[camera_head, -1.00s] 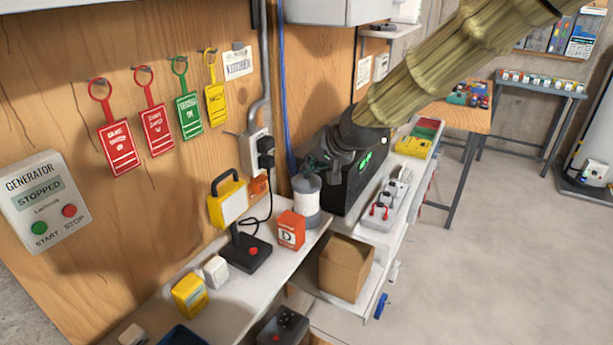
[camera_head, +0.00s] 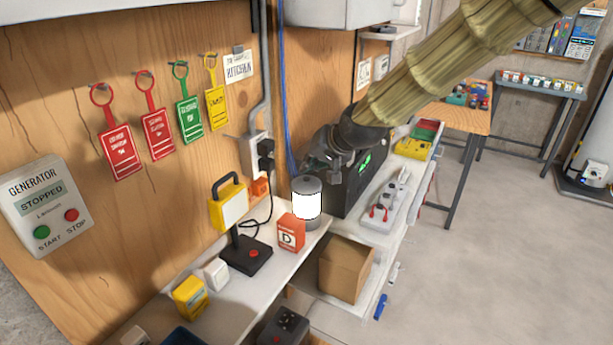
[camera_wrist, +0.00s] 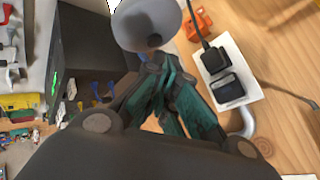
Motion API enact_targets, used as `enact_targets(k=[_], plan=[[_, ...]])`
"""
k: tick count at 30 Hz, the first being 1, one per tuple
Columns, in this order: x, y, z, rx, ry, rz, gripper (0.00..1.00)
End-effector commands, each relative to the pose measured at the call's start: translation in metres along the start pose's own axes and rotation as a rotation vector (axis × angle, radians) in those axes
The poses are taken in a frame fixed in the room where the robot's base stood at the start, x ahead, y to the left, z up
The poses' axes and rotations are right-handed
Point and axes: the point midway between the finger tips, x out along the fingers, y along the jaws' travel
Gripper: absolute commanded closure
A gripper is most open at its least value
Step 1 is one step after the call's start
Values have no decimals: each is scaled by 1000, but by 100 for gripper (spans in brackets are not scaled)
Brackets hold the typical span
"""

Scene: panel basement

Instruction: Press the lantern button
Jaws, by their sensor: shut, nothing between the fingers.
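The lantern (camera_head: 306,203) is a short cylinder with a grey cap and base and a bright white glowing middle. It stands upright at the right end of the white shelf. In the wrist view its round grey top (camera_wrist: 142,22) carries a small dark round spot, which looks like the button (camera_wrist: 155,40). My gripper (camera_head: 309,170) is shut and empty, close above the lantern's cap. In the wrist view the gripper's joined fingertips (camera_wrist: 157,62) are just beside the dark spot. I cannot tell whether they touch the cap.
An orange box (camera_head: 291,233) stands close left of the lantern. A yellow lamp (camera_head: 230,207) on a black base with a red button is further left. A black unit (camera_head: 352,190) is to the right. A wall outlet with plugs (camera_wrist: 226,75) is beside my gripper.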

Motion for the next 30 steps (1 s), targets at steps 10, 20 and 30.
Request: enact_targets(k=[10,20,30], plan=[[-2,-2,-2,1,0,0,100],[-13,-10,-10,2,1,-1,100],[-31,-23,-23,1,1,0,100]])
